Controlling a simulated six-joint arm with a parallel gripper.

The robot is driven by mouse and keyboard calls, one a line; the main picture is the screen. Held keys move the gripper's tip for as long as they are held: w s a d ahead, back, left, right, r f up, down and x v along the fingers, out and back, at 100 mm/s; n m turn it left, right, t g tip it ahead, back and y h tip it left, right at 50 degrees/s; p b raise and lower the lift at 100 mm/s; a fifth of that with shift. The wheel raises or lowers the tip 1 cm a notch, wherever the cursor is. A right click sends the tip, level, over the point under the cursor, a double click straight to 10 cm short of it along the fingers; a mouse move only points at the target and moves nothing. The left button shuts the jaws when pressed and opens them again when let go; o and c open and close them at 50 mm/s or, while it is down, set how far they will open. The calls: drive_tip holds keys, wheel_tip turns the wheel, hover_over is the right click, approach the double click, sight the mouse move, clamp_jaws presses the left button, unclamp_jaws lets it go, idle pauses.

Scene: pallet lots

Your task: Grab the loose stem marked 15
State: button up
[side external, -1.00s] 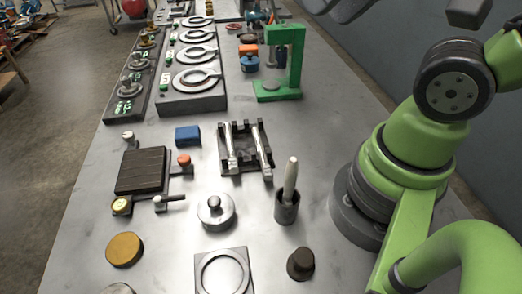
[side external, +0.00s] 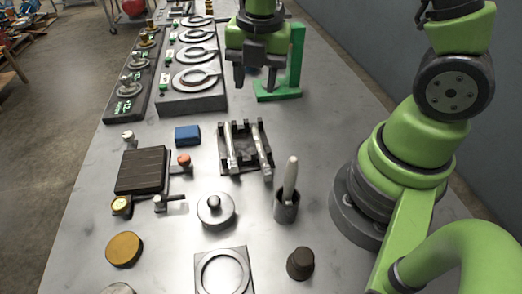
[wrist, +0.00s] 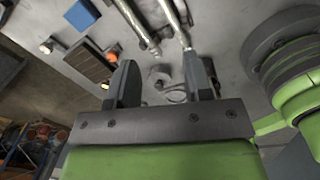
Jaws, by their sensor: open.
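Two silvery stems lie side by side on a black slotted rack (side external: 246,162) mid-table: a left stem (side external: 230,150) and a right stem (side external: 262,150). In the wrist view the left stem (wrist: 134,22) and right stem (wrist: 174,18) show at the top. I cannot read a 15 on either. Other upright stems with knobs (side external: 125,88) stand in a dark strip at the left, with small green number tags. My gripper (side external: 255,76) is open and empty, pointing down above the table behind the rack, in front of the green stand. Its fingers (wrist: 160,75) show apart in the wrist view.
A green stand (side external: 297,62) is right behind my gripper. A grey block with ring plates (side external: 190,100) is left of it. A blue block (side external: 187,136), a dark square pad (side external: 142,170), a cup with a pale rod (side external: 287,210) and a knobbed disc (side external: 215,210) surround the rack.

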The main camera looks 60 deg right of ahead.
sight(258, 139)
wheel_tip(258, 139, down, 8)
drive_tip(key=n, duration=0.4)
drive_tip(key=shift+w+d+r+g, duration=0.1)
drive_tip(key=shift+w+r+g, duration=0.05)
drive_tip(key=shift+g, duration=0.25)
drive_tip(key=shift+s+a+f, duration=0.1)
drive_tip(key=shift+s+f, duration=0.1)
drive_tip(key=shift+f, duration=1.3)
drive_tip(key=shift+s+a+f, duration=0.1)
drive_tip(key=shift+s+f, duration=0.05)
drive_tip(key=shift+f, duration=1.35)
clamp_jaws()
